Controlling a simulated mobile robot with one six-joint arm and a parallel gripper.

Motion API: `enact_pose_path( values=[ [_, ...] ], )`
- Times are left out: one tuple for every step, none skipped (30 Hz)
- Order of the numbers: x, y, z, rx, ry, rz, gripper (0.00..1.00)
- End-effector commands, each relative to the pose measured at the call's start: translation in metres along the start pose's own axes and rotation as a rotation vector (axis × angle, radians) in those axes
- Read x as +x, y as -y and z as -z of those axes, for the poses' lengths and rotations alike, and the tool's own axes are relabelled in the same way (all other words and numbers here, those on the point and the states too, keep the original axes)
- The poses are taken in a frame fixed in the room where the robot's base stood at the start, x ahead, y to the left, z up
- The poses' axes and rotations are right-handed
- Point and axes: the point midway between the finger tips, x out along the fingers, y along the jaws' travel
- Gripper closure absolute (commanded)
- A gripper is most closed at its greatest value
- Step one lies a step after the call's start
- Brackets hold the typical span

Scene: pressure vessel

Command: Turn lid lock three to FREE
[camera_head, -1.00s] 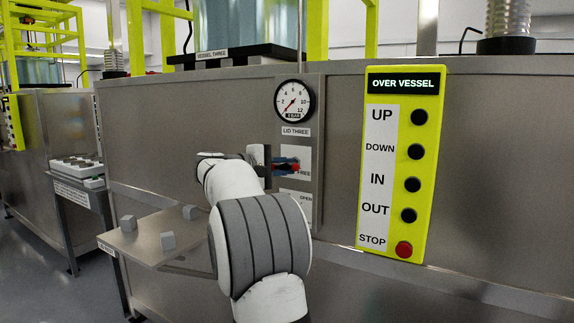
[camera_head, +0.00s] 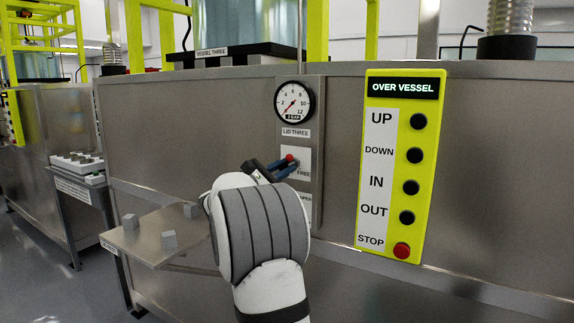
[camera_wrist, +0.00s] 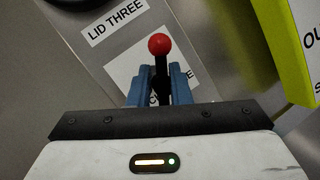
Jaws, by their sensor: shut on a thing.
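The lid three lock lever is a dark stem with a red ball knob (camera_head: 290,158), on the panel under the LID THREE label (camera_head: 296,133). In the wrist view the red knob (camera_wrist: 159,44) stands above the blue fingers. My gripper (camera_head: 280,169) is shut on the lever's dark stem, just below the knob; the fingers also show in the wrist view (camera_wrist: 160,85). A white plate (camera_head: 304,160) behind the lever carries the word FREE at its lower right. The fingers hide part of the plate's lettering.
A pressure gauge (camera_head: 294,102) sits above the label, its needle low on the dial. A yellow button panel (camera_head: 433,170) is to the right. A shelf (camera_head: 145,240) with small grey blocks is at lower left.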

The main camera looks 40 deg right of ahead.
Motion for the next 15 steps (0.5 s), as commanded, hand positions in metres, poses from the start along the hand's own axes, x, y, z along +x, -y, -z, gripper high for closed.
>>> enact_pose_path(
  values=[
    [-0.0016, 0.0027, 0.0061, -0.051, -0.002, -0.014, 1.0],
    [-0.0016, 0.0029, 0.0062, -0.077, 0.003, -0.024, 1.0],
    [-0.0015, 0.0029, 0.006, -0.11, 0.011, -0.038, 1.0],
    [-0.0014, 0.0028, 0.0059, -0.134, 0.016, -0.048, 1.0],
    [-0.0014, 0.003, 0.0059, -0.158, 0.021, -0.058, 1.0],
    [-0.0014, 0.003, 0.0059, -0.188, 0.027, -0.071, 1.0],
    [-0.0014, 0.003, 0.0058, -0.211, 0.032, -0.08, 1.0],
    [-0.0014, 0.0027, 0.0056, -0.232, 0.037, -0.09, 1.0],
    [-0.0015, 0.003, 0.0057, -0.26, 0.043, -0.101, 1.0],
    [-0.0016, 0.0028, 0.0056, -0.279, 0.047, -0.11, 1.0],
    [-0.0016, 0.0027, 0.0055, -0.297, 0.051, -0.118, 1.0],
    [-0.0016, 0.0027, 0.0054, -0.321, 0.056, -0.127, 1.0],
    [-0.0017, 0.0025, 0.0054, -0.337, 0.06, -0.135, 1.0],
    [-0.0018, 0.0027, 0.0055, -0.354, 0.063, -0.142, 1.0],
    [-0.0018, 0.0027, 0.0055, -0.373, 0.067, -0.149, 1.0]
  ],
)
